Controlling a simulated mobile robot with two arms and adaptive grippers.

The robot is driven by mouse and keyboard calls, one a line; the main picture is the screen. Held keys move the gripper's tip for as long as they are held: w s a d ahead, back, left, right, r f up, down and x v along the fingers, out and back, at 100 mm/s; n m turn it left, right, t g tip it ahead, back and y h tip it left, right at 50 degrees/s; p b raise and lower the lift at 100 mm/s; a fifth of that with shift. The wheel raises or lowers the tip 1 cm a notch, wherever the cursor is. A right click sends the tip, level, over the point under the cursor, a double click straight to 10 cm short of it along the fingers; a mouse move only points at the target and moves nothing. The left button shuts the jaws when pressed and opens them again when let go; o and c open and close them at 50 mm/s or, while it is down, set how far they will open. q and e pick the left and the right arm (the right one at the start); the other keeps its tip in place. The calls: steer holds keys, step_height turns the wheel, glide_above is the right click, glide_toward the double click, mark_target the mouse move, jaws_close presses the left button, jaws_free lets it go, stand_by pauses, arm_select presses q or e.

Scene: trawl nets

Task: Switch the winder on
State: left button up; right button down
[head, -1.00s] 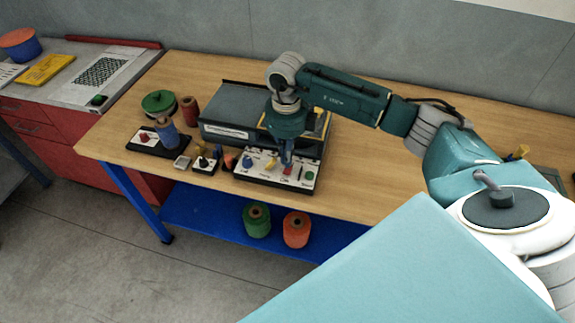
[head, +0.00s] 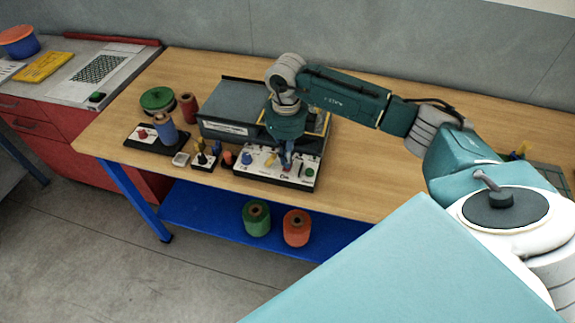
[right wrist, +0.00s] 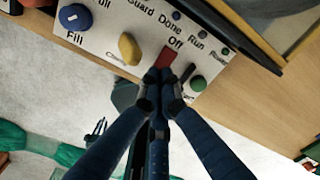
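The winder (head: 224,113) is a grey machine on the wooden table, with a white control panel (head: 262,176) along its front. In the right wrist view the panel shows a blue knob (right wrist: 75,17) marked Fill, a yellow knob (right wrist: 129,48), a red switch piece (right wrist: 167,56) below the word Off, and a green button (right wrist: 198,84) at the right. My right gripper (right wrist: 160,78) has its fingertips together at the near end of the red piece; contact is unclear. In the head view the right gripper (head: 286,162) points down over the panel and hides the red piece. My left gripper is out of view.
Green and orange spools (head: 296,228) sit on the blue shelf below.

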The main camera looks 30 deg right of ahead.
steer(key=shift+s+f+b, duration=0.1)
steer(key=shift+f+b, duration=0.85)
steer(key=shift+f, duration=0.2)
stand_by(1.1)
steer(key=shift+r, duration=0.15)
steer(key=shift+r+p, duration=2.15)
steer(key=shift+r, duration=1.25)
steer(key=shift+f, duration=0.1)
